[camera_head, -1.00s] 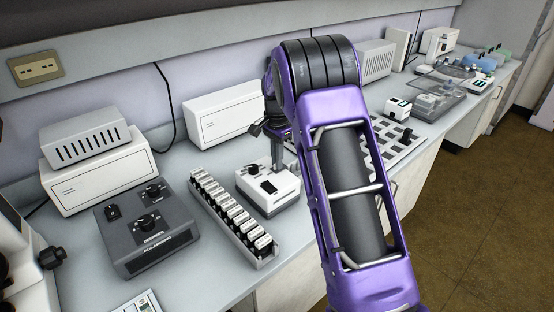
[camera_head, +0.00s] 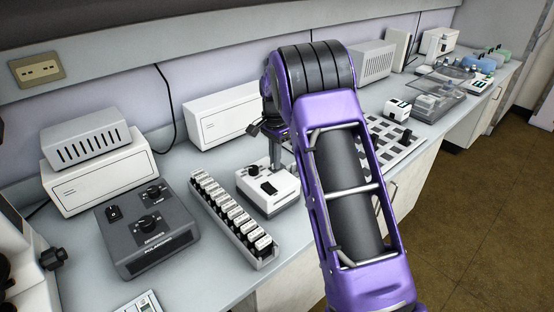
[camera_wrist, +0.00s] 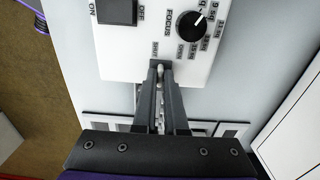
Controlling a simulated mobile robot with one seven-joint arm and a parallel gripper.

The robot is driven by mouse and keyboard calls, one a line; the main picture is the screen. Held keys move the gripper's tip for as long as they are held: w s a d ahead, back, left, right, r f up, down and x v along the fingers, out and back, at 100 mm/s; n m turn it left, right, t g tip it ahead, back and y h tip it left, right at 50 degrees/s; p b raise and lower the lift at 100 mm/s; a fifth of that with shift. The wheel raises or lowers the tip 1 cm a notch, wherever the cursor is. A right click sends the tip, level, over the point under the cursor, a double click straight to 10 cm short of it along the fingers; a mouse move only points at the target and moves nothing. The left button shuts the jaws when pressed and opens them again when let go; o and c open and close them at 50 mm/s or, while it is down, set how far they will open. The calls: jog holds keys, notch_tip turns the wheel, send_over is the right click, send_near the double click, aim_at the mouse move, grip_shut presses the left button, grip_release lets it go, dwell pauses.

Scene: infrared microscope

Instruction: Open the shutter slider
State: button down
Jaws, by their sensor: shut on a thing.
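A white control box (camera_head: 266,188) sits on the bench in the head view. The wrist view shows its top face (camera_wrist: 135,55), with a black ON/OFF switch (camera_wrist: 117,11), a FOCUS knob (camera_wrist: 190,24) and SHUT and OPEN labels. The small shutter slider (camera_wrist: 160,67) is just below the SHUT label, with OPEN to its right. My gripper (camera_wrist: 161,74) is shut on the slider, its two dark fingers on either side of it. The fingers hide most of the slider and its slot. In the head view my arm partly hides the gripper area.
A rack of labelled pieces (camera_head: 232,217) stands close left of the box. A dark control unit (camera_head: 148,228) is farther left. A white case (camera_head: 222,114) stands behind. A tray with a grid of dark squares (camera_head: 412,148) lies to the right, partly behind my arm.

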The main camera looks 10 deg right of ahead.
jog(key=shift+w+a+r+p, duration=0.1)
jog(key=shift+w+a+p, duration=0.3)
jog(key=shift+w, duration=0.3)
jog(key=shift+w+a+p, duration=0.25)
jog(key=shift+w+a, duration=0.1)
jog(key=shift+w, duration=0.35)
jog(key=c, duration=1)
grip_release()
jog(key=shift+o, duration=0.2)
notch_tip(320, 180, up, 17)
jog(key=p, duration=0.2)
jog(key=shift+r, duration=0.15)
